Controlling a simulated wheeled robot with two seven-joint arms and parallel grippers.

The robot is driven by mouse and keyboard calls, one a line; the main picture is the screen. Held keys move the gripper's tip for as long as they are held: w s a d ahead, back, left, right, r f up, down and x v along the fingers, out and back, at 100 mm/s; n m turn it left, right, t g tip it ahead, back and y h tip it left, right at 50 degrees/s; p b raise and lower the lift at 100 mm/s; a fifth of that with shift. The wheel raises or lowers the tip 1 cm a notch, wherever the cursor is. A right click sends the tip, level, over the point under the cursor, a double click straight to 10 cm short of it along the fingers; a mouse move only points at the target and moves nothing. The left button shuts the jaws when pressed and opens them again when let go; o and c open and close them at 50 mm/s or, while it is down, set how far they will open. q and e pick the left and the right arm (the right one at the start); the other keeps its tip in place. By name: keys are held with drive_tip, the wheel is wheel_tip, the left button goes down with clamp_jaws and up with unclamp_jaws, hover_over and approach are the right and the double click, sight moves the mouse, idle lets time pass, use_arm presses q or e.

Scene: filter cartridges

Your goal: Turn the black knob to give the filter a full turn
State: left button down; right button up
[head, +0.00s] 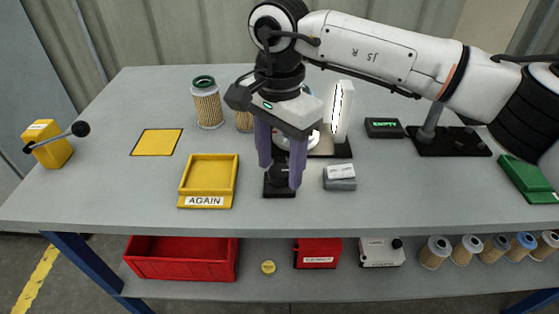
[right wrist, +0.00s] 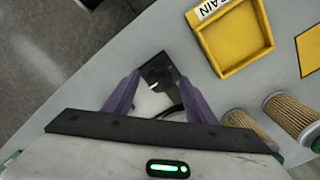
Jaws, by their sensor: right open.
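The black knob (head: 278,175) sits on a small dark base plate (head: 279,192) near the front middle of the grey table. In the right wrist view the knob (right wrist: 157,79) shows a white mark and lies between and beyond the purple fingertips. My right gripper (head: 280,174) points down over the knob, with one finger on either side of it, and is open. In the right wrist view the gripper (right wrist: 158,82) shows its spread fingers; I cannot tell whether they touch the knob. A filter cartridge (head: 244,121) stands partly hidden behind the gripper. My left gripper is not in view.
A yellow tray marked AGAIN (head: 208,202) is left of the knob, and a small grey box (head: 340,178) is right. Another filter (head: 207,103) with a green top stands behind the tray. A yellow lever box (head: 50,144) is far left. A white panel (head: 341,108) stands behind.

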sight(279, 170)
wheel_tip(279, 170, up, 10)
drive_tip(key=shift+r+p, duration=0.15)
drive_tip(key=shift+p, duration=0.15)
idle(0.3)
drive_tip(key=shift+r, duration=0.1)
